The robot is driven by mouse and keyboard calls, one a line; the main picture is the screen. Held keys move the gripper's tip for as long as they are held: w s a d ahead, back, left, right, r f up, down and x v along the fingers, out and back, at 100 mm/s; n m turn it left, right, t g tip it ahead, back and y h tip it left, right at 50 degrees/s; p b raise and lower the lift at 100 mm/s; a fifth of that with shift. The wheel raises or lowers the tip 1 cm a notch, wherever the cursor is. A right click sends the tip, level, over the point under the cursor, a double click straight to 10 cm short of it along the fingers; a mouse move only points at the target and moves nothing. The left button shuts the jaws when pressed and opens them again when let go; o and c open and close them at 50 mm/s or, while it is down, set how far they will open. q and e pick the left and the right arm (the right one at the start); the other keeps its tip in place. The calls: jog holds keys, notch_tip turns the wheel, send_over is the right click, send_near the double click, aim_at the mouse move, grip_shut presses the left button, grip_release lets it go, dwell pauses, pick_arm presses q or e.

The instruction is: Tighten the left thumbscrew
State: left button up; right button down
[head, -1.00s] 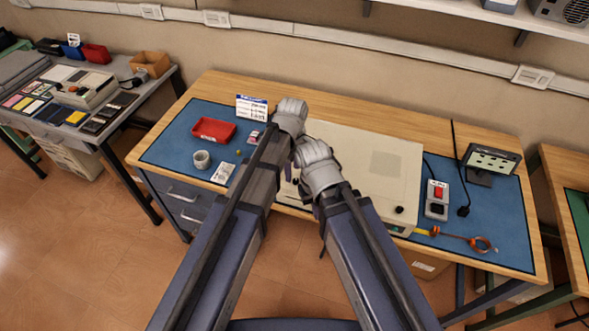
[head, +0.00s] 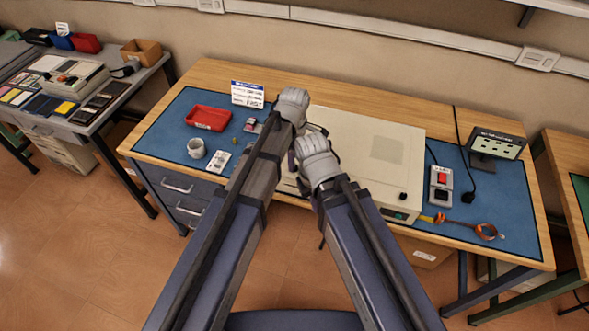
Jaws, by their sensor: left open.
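The cream case (head: 345,128) lies on the blue mat in the middle of the bench. A black thumbscrew (head: 402,196) shows at its front right corner. The left thumbscrew is not visible; my arms cover the case's front left part. My right wrist (head: 315,160) is over the case, close beside the left arm, and hides the right gripper's fingers.
A red tray (head: 208,118), a grey cup (head: 196,148) and a small card (head: 218,161) lie left of my arms. A sign (head: 248,94) stands behind.

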pick_arm(q)
notch_tip(320, 180, down, 3)
jog(key=shift+r+b, duration=0.15)
jog(key=shift+b, duration=0.7)
pick_arm(e)
notch_tip(320, 180, down, 3)
jog(key=shift+r, duration=0.2)
pick_arm(q)
grip_shut()
